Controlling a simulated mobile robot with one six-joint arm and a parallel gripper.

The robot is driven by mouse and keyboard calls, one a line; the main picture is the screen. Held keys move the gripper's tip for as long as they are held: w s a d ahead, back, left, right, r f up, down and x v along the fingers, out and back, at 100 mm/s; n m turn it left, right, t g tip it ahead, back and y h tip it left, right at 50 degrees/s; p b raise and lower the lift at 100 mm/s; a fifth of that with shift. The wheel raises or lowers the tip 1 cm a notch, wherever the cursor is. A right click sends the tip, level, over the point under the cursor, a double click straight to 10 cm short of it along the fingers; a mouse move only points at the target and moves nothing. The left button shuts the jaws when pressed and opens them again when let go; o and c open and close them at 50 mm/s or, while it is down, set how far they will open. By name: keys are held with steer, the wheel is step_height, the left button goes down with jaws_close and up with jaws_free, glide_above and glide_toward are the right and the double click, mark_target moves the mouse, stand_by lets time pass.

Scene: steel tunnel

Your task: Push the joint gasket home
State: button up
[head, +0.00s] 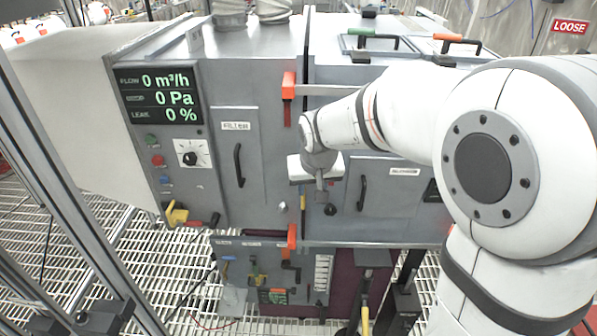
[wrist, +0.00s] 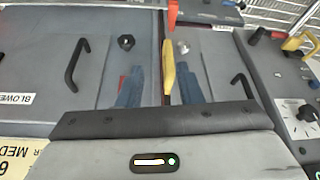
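A yellow strip (wrist: 168,72), which looks like the joint gasket, stands out from the seam between the filter housing (head: 222,150) and the blower housing (head: 390,205). In the head view a short length of it (head: 303,203) shows just below my gripper (head: 318,190). In the wrist view my gripper (wrist: 160,88) has its two blue fingers apart, one on each side of the strip. I cannot tell whether either finger touches it. The gripper faces the front of the housings, and its body hides part of the seam.
An orange clamp (head: 289,86) sits above on the seam and another orange clamp (head: 292,238) below. Door handles (head: 239,165) and small knobs (head: 330,209) stand out nearby. A display (head: 160,95) reads 0 m³/h, 0 Pa and 0 %. Grated floor lies in front.

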mark_target(303, 205)
steer(key=x, duration=0.2)
steer(key=a+x, duration=0.1)
steer(key=x, duration=0.2)
steer(key=w+p+x, duration=0.1)
steer(key=x, duration=0.2)
steer(key=shift+a, duration=0.3)
steer(key=shift+c, duration=0.5)
jaws_close()
